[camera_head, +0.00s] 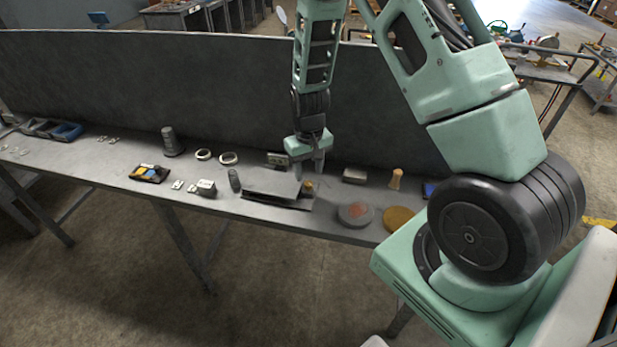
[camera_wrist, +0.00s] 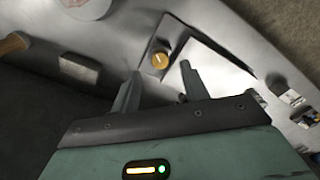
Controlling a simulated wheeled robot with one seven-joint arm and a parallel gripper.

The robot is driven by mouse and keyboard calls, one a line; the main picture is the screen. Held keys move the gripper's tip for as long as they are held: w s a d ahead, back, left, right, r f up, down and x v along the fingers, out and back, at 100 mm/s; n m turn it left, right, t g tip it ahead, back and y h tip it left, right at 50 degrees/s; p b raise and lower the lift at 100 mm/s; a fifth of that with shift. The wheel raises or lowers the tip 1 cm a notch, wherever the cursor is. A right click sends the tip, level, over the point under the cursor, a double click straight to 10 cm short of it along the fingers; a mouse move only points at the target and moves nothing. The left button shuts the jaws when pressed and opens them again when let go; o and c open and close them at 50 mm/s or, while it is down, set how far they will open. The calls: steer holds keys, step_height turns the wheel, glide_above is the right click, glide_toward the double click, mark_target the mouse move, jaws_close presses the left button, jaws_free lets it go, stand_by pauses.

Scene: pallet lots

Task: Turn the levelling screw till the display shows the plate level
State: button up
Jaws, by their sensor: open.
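A brass-coloured screw knob (camera_head: 308,187) stands at the right end of a dark base that carries a grey plate (camera_head: 270,184). In the wrist view the knob (camera_wrist: 160,60) shows a pale mark on its top, and the plate (camera_wrist: 208,66) lies beside it. My gripper (camera_head: 309,172) is open above the knob, pointing down. In the wrist view its fingertips (camera_wrist: 160,72) are on either side of the knob, apparently not touching it. A small box (camera_head: 278,159) behind the plate may be the display; its reading cannot be made out.
A grey block (camera_head: 355,175), a wooden peg (camera_head: 395,180), a grey disc (camera_head: 355,214) and a yellow disc (camera_head: 398,219) lie right of the plate. A dark cylinder (camera_head: 234,179) and a small grey box (camera_head: 206,188) stand left. A tall panel (camera_head: 120,85) runs behind the table.

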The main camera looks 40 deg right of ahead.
mark_target(309, 183)
steer(key=shift+f, duration=2.05)
jaws_close()
steer(key=shift+m, duration=0.4)
steer(key=m, duration=0.4)
steer(key=shift+m, duration=0.3)
steer(key=m, duration=0.4)
steer(key=shift+m, duration=0.3)
